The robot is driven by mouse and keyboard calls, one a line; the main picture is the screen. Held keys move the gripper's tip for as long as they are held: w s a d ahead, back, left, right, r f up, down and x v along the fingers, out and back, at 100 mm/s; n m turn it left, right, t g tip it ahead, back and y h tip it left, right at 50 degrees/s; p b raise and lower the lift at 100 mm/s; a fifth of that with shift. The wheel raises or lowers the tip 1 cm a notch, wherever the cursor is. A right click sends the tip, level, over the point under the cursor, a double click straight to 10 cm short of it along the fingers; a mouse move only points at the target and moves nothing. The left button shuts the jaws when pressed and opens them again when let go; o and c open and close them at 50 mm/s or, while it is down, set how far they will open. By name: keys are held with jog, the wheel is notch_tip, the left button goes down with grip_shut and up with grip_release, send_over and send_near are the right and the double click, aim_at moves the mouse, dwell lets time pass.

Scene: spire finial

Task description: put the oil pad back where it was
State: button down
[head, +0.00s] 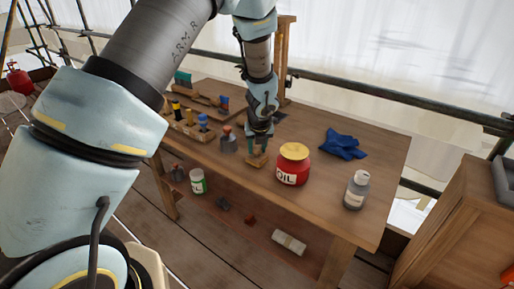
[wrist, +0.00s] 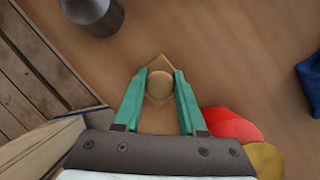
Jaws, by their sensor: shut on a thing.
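My gripper (head: 259,149) points down over the workbench, left of the red oil tin (head: 292,167) with its yellow lid. Its green fingers, also in the wrist view (wrist: 160,84), are shut on a tan, diamond-shaped pad with a round knob (wrist: 160,97), which I take as the oil pad. In the head view the pad (head: 257,161) shows just under the fingertips, at or very near the bench top; I cannot tell whether it touches. The oil tin (wrist: 232,124) is partly hidden beside the right finger in the wrist view.
The workbench (head: 330,206) holds a grey bottle (head: 356,189) at right, a blue cloth (head: 342,144) behind, and a grey metal vessel (head: 228,143) to the left. A rack with several tools (head: 188,120) stands farther left.

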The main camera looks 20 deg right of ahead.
jog(key=shift+f, duration=0.1)
jog(key=shift+f, duration=0.15)
jog(key=shift+c, duration=2.4)
grip_release()
